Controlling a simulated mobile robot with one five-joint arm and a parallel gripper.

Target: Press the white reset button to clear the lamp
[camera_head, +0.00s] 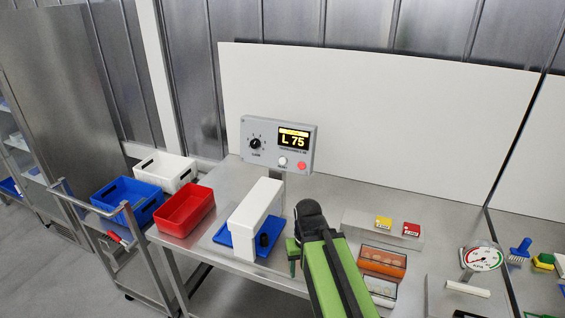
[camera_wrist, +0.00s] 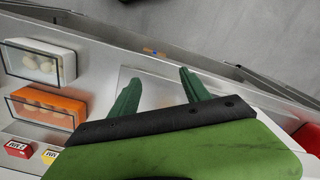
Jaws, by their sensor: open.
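The white reset button (camera_head: 282,161) is on the lower front of a grey control box (camera_head: 263,143), below its display. The display (camera_head: 294,139) reads "L 75" in yellow. A red round part (camera_head: 302,166) sits right of the white button; I cannot tell if it is lit or is the lamp. A black dial (camera_head: 255,143) is on the left. My gripper (camera_head: 292,256) is below and in front of the box, apart from it, partly hidden by my green arm. The wrist view shows my gripper (camera_wrist: 160,88) with its two green fingers apart and nothing between them.
A white bridge-shaped piece (camera_head: 256,213) over a blue tray (camera_head: 226,238) stands left of my arm. A red bin (camera_head: 185,211) is farther left. An orange pasta tray (camera_head: 383,260), small labelled boxes (camera_head: 383,226) and a gauge (camera_head: 483,258) are right.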

